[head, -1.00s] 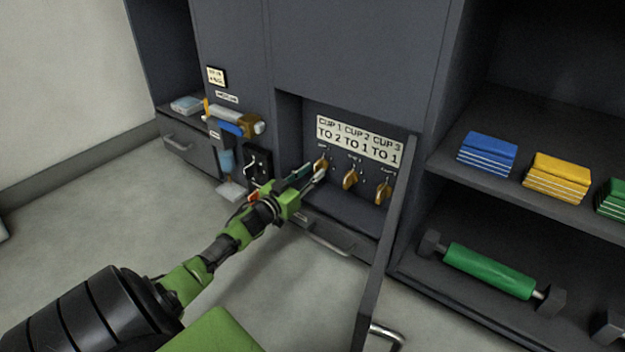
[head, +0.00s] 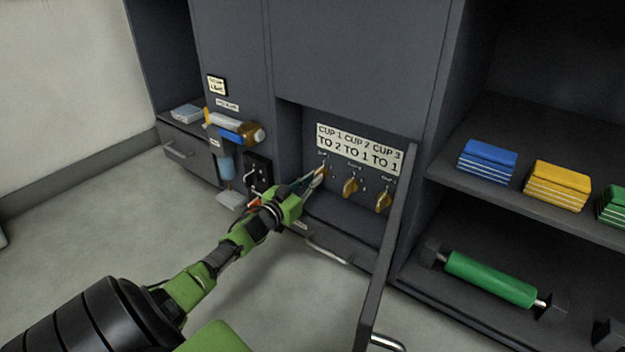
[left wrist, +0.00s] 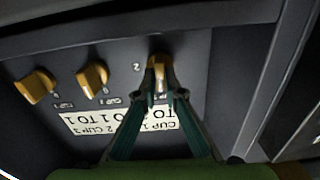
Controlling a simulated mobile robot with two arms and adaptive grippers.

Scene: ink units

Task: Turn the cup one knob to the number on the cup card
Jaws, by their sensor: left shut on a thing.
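The cup card (head: 361,148) is fixed in the recess above three yellow knobs and reads cup 1 to 2, cup 2 to 1, cup 3 to 1. My left gripper (head: 320,176) is shut on the cup one knob (left wrist: 160,72), the leftmost in the head view. In the left wrist view my gripper (left wrist: 160,90) has a fingertip on each side of that knob, and a 2 shows beside it. The cup two knob (head: 350,187) and the cup three knob (head: 384,201) stand free to the right. The card appears upside down in the left wrist view (left wrist: 110,122), partly hidden by my fingers.
An open door (head: 386,250) stands at the right of the recess. A black switch panel (head: 260,172) and a blue-and-gold device (head: 235,130) are on the left. Shelves at right hold blue (head: 487,160) and yellow (head: 557,185) stacks and a green roller (head: 490,278).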

